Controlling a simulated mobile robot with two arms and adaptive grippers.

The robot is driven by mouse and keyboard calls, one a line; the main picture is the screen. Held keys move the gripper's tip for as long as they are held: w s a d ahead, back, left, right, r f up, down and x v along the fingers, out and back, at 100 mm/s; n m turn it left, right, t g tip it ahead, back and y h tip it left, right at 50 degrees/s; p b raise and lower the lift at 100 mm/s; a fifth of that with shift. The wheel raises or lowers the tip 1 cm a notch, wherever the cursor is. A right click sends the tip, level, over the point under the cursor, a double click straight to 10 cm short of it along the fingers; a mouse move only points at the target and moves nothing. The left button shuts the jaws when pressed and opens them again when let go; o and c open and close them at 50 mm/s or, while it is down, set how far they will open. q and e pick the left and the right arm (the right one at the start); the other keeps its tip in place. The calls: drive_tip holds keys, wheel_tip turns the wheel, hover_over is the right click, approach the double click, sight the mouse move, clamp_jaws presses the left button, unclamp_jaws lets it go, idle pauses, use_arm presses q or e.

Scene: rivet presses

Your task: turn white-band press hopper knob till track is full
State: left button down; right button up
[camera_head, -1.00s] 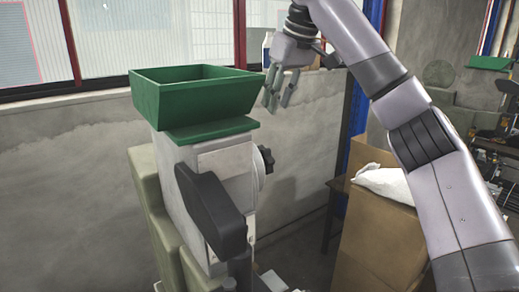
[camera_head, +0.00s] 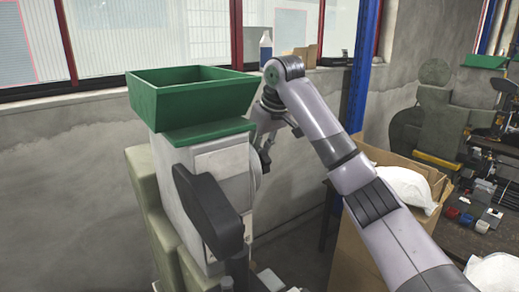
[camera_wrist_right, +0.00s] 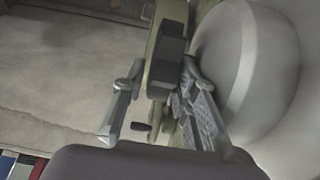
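The press (camera_head: 200,185) stands at centre left in the head view, a pale grey body with a green hopper (camera_head: 190,98) on top. No white band can be made out. My right gripper (camera_head: 265,153) is at the press's right side, below the hopper, beside a pale round disc. The track's fill cannot be seen. My left gripper is not in view.
A cardboard box (camera_head: 362,245) with a white bag (camera_head: 404,185) stands right of the press, under my right arm. A blue post (camera_head: 358,85) and wall are behind. A workbench with another press (camera_head: 440,130) is at the right.

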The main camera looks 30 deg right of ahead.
drive_tip(key=shift+f, duration=0.1)
drive_tip(key=shift+c, duration=0.3)
clamp_jaws()
